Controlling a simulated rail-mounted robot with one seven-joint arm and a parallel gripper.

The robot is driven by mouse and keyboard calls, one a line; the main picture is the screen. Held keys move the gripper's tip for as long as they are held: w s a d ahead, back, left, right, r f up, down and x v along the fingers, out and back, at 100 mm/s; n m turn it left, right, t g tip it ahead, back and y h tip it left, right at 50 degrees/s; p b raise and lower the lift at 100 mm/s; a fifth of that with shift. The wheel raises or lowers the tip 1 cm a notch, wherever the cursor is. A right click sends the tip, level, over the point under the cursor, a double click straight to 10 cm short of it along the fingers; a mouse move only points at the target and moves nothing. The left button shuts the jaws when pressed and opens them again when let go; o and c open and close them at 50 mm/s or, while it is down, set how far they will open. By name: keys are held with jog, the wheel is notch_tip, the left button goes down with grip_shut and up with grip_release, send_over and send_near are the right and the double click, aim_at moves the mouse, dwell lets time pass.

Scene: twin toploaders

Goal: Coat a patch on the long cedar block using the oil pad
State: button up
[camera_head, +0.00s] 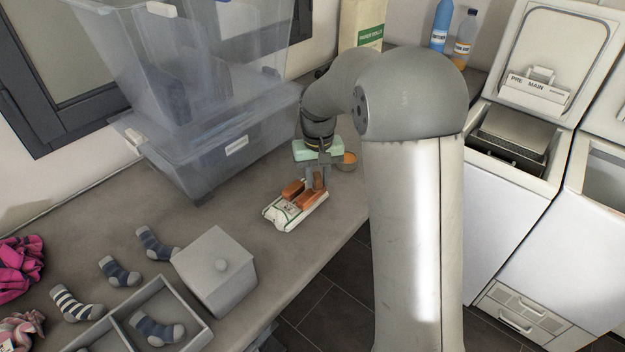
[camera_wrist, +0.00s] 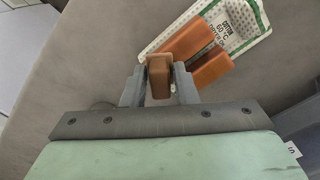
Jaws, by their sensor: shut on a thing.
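My gripper (camera_head: 318,187) is shut on a small brown pad-like piece, which I take to be the oil pad (camera_wrist: 160,78). It shows upright between the fingers in the wrist view, where my gripper (camera_wrist: 160,88) is at the centre. Two orange-brown cedar blocks (camera_head: 292,189) (camera_head: 309,199) lie side by side on a white labelled packet (camera_head: 278,219). They also show in the wrist view (camera_wrist: 186,40) (camera_wrist: 211,69), just beyond the held piece. The fingers hide part of the far end; I cannot tell whether the held piece touches a block.
A round tin (camera_head: 350,160) with an orange top stands behind my gripper. Clear stacked bins (camera_head: 215,140) stand at the back left. A grey lidded box (camera_head: 215,270), socks (camera_head: 120,270) and a divided tray (camera_head: 190,310) are at the front left. The counter's front edge is close to the packet.

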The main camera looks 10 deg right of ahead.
jog(key=shift+w+d, duration=0.55)
jog(key=shift+d, duration=0.1)
jog(key=shift+s+a+b, duration=0.25)
jog(key=shift+s+a, duration=0.65)
jog(key=shift+a, duration=0.2)
jog(key=shift+s+a+b, duration=0.25)
jog(key=shift+s+a, duration=0.6)
jog(key=shift+a, duration=0.25)
jog(key=shift+s+a+b, duration=0.25)
jog(key=shift+s+a, duration=0.65)
jog(key=shift+a, duration=0.2)
notch_tip(320, 180, up, 2)
jog(key=shift+a+r+p, duration=0.15)
jog(key=shift+r+p, duration=0.05)
jog(key=shift+p, duration=0.45)
notch_tip(320, 180, up, 6)
jog(key=p, duration=0.4)
jog(key=shift+s+f, duration=0.1)
jog(key=shift+f, duration=0.05)
